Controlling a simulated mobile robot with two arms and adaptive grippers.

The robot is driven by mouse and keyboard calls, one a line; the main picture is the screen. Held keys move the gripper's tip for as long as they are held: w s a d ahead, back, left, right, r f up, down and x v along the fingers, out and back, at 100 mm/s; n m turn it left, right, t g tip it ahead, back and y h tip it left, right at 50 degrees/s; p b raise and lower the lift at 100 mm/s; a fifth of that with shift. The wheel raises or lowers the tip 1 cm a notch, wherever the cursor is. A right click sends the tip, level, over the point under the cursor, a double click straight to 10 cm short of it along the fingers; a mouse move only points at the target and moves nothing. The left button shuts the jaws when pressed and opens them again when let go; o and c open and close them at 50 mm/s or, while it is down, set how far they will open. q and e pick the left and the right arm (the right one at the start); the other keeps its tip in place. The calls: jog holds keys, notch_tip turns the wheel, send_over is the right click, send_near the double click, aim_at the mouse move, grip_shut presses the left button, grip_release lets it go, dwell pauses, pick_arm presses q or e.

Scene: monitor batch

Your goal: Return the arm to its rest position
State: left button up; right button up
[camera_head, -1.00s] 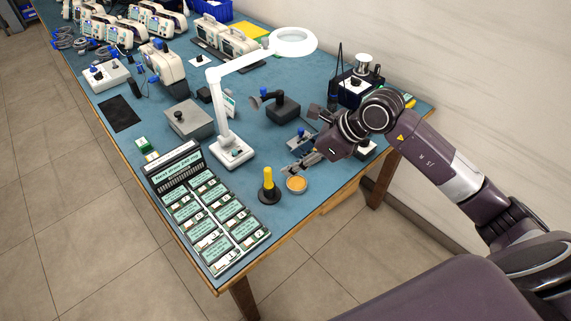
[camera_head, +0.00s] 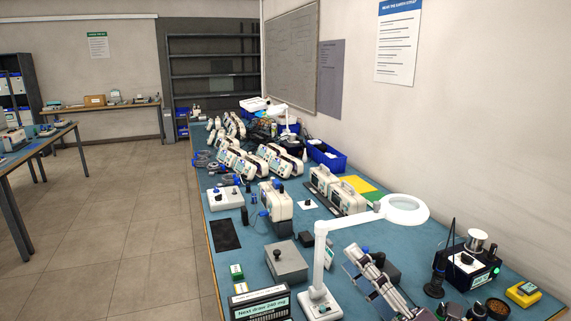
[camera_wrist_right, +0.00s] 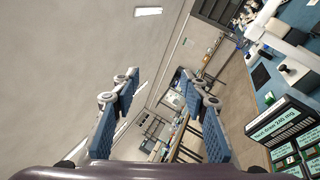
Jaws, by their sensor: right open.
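My right gripper (camera_head: 362,266) rises from the bottom of the head view, over the near part of the blue bench (camera_head: 232,262), beside the magnifier lamp (camera_head: 319,262). In the wrist view its two blue-padded fingers stand apart around the empty space (camera_wrist_right: 158,78) between them. Nothing is held. The rest of the right arm is cut off below the head view. My left gripper does not show.
A black soldering station (camera_head: 462,268) and a yellow device (camera_head: 522,293) stand right of the gripper. A grey box (camera_head: 286,262) and a label panel (camera_head: 262,303) stand left. Several monitors line the bench's far part. Floor (camera_head: 130,235) left of it is clear.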

jog(key=s+d+f+m+g+h, duration=0.2)
jog(key=d+f+m+g+h, duration=0.1)
jog(key=d+f+m+h, duration=1.5)
jog(key=s+a+f+m+g+y, duration=0.2)
jog(key=s+a+f+m+g, duration=0.15)
jog(key=s+f, duration=0.25)
jog(key=s+a+f+m+g+y, duration=0.1)
jog(key=s+a+f+m+g, duration=0.1)
jog(key=s+f+m+g, duration=0.25)
jog(key=s+a+f+m+g+y, duration=0.1)
jog(key=s+a+f+g+y, duration=0.2)
jog(key=s, duration=0.4)
jog(key=s+a+f+g, duration=0.1)
jog(key=s+a+f, duration=0.1)
jog(key=s+f, duration=0.4)
notch_tip(320, 180, down, 24)
jog(key=s+r+g, duration=0.1)
jog(key=s, duration=0.1)
jog(key=s+d+f+g, duration=0.1)
jog(key=s+d+f, duration=0.2)
jog(key=s+f, duration=1.4)
jog(key=shift+s+f, duration=0.15)
jog(key=shift+f, duration=0.25)
